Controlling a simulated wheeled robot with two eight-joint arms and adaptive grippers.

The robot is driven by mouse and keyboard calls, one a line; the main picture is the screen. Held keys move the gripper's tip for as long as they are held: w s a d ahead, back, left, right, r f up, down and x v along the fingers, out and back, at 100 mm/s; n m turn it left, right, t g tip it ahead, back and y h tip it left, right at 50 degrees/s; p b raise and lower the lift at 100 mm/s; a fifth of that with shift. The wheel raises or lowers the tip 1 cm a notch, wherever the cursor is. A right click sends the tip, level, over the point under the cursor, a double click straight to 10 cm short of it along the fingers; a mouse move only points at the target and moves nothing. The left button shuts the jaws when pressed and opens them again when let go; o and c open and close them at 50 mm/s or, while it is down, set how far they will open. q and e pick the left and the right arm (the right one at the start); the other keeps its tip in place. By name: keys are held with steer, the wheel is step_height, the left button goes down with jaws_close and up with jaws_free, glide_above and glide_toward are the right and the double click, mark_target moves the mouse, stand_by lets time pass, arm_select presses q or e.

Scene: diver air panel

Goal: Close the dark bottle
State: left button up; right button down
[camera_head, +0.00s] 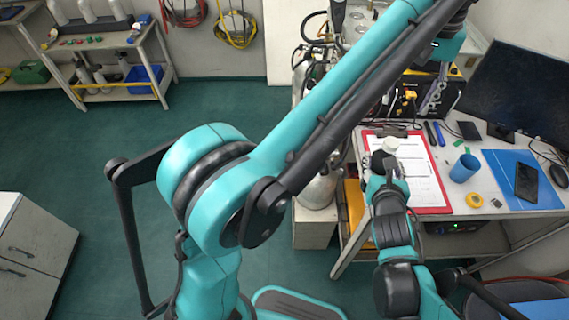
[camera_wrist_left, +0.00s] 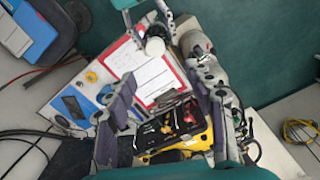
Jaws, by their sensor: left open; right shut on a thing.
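No bottle that I can surely call dark stands out. A pale metal bottle (camera_head: 318,188) stands left of the workbench, partly behind my left arm; a grey cylinder (camera_wrist_left: 194,44) shows in the left wrist view. My left gripper (camera_wrist_left: 160,84) is open, its two dark fingers spread above the black panel case (camera_wrist_left: 184,116); in the head view its fingers are hard to make out. My right gripper (camera_head: 388,160) is shut on a white round thing (camera_head: 391,145) over the clipboard (camera_head: 433,190). That white thing also shows in the left wrist view (camera_wrist_left: 155,46).
The workbench holds a blue cup (camera_head: 464,168), yellow tape (camera_head: 474,200), a blue mat (camera_head: 497,165) with a phone (camera_head: 526,183), and a monitor (camera_head: 520,85). Black hoses (camera_head: 312,35) hang at the bench's left. Green floor on the left is free.

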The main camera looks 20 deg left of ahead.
arm_select(q)
steer(key=s+a+f+t, duration=0.2)
steer(key=a+f, duration=0.2)
steer(key=a, duration=0.3)
steer(key=s+a+f+t, duration=0.15)
steer(key=a+f, duration=0.25)
steer(key=a, duration=0.4)
steer(key=s+a+f+t, duration=0.1)
steer(key=s+a+f, duration=0.4)
steer(key=f, duration=0.3)
steer(key=s+a+f+t, duration=0.2)
steer(key=s+a+f, duration=0.3)
steer(key=s+f, duration=0.1)
steer(key=shift+f+n, duration=0.4)
steer(key=shift+f, duration=0.5)
steer(key=shift+t, duration=0.25)
arm_select(e)
steer(key=shift+r, duration=0.1)
